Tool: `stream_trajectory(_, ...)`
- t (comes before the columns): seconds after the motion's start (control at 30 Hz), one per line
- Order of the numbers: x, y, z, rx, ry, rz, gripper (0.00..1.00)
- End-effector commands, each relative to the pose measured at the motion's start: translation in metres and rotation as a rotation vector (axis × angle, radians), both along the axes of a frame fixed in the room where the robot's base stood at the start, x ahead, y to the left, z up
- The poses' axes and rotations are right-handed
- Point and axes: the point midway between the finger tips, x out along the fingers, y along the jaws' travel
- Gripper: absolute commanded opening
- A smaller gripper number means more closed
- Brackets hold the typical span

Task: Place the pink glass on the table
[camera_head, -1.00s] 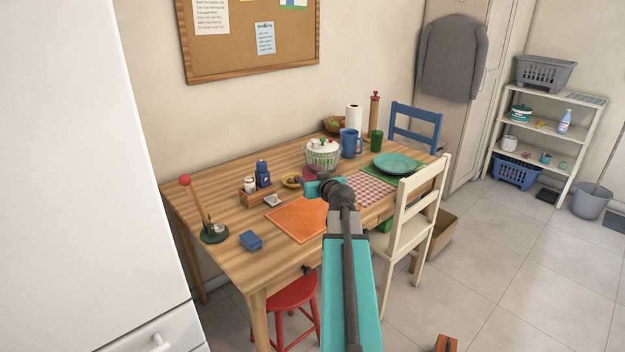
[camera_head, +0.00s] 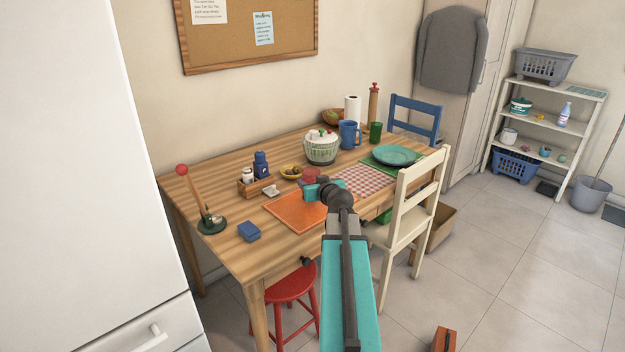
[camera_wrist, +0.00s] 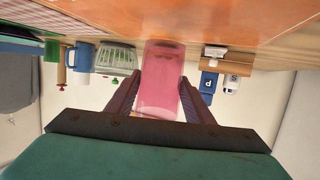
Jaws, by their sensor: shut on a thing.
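The pink glass (camera_wrist: 160,85) is between the two fingers of my gripper (camera_wrist: 163,78) in the wrist view, and the fingers are shut on it. In that view the table lies along the top, and the glass's far end meets the edge of the orange mat there; I cannot tell whether it touches. In the head view, the glass (camera_head: 313,175) shows dark pink, partly hidden behind my gripper (camera_head: 316,188), over the middle of the wooden table (camera_head: 216,252).
An orange mat (camera_head: 295,213) lies at the table's front. A white chair (camera_head: 411,210) stands right.

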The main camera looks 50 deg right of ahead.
Motion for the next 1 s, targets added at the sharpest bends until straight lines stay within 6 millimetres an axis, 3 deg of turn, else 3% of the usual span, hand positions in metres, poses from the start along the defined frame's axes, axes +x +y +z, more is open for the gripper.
stream_trajectory(0.3, -0.001, -0.001, -0.018, 0.001, 0.0, -0.001, 0.16)
stream_trajectory(1.0, -0.001, -0.001, -0.022, 0.0, 0.0, -0.003, 0.16)
